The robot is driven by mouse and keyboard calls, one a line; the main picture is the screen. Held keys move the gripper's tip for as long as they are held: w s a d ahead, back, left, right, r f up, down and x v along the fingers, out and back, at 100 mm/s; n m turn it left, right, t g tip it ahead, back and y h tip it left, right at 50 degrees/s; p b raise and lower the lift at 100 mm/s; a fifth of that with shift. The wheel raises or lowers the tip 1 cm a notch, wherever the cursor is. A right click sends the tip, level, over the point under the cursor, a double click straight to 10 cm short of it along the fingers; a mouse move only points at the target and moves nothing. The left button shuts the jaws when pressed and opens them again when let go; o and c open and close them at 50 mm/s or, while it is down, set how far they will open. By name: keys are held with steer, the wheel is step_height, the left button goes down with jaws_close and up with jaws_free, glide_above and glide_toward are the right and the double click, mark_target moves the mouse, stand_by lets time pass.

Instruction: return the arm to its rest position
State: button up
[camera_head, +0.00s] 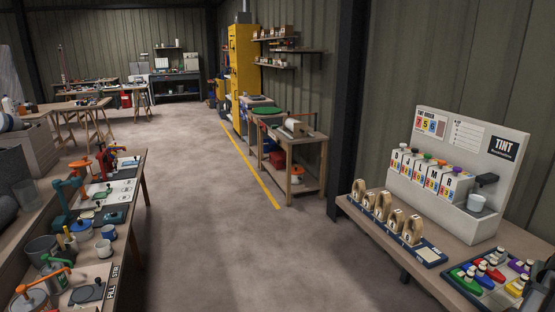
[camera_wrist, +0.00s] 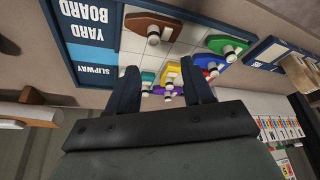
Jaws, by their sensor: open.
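My gripper (camera_wrist: 160,68) shows in the wrist view, with its two dark fingers spread apart. I see nothing held between them. Beyond the fingertips is a blue-framed board (camera_wrist: 88,48) with "YARD BOARD" and "SLIPWAY" lettering, upside down in this view. Coloured boat-shaped pieces with pale pegs lie on it, among them a brown piece (camera_wrist: 139,24) and a green piece (camera_wrist: 229,46). Yellow, teal and purple pieces show between and behind the fingers, partly hidden. My gripper does not show in the head view.
In the head view, a board of coloured pieces (camera_head: 452,277) lies at the lower right, near a tint dispenser (camera_head: 505,185) and a rack of tan rings (camera_head: 431,254). A cluttered bench (camera_head: 137,190) stands at left. The floor (camera_head: 215,225) between is clear.

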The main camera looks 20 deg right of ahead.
steer(key=w+a+f+n+y, duration=0.1)
steer(key=w+a+f+n, duration=0.1)
steer(key=w+a+f, duration=0.55)
steer(key=w+a+f+n+y, duration=0.1)
steer(key=w+a+f, duration=0.3)
steer(key=w, duration=0.7)
steer(key=w+a+f+n, duration=0.2)
steer(key=w+a+f, duration=0.2)
steer(key=w+a, duration=0.4)
steer(key=w+a+f+n+y, duration=0.1)
steer(key=w+a+f+n, duration=0.3)
steer(key=a, duration=0.7)
steer(key=w+a+f+g, duration=0.1)
steer(key=w+a+f, duration=0.2)
steer(key=a+f, duration=0.5)
steer(key=w+a+f+n+y, duration=0.1)
steer(key=w+a+f+n, duration=0.15)
steer(key=a, duration=1.05)
steer(key=s+a+f+g, duration=0.15)
steer(key=a+f, duration=0.35)
steer(key=a, duration=0.5)
steer(key=s+f+g, duration=0.3)
steer(key=s+f, duration=0.7)
steer(key=s, duration=0.5)
steer(key=s+f+g, duration=0.3)
steer(key=s+f, duration=0.7)
steer(key=s, duration=0.5)
steer(key=shift+s+f+n, duration=0.15)
steer(key=shift+n, duration=0.3)
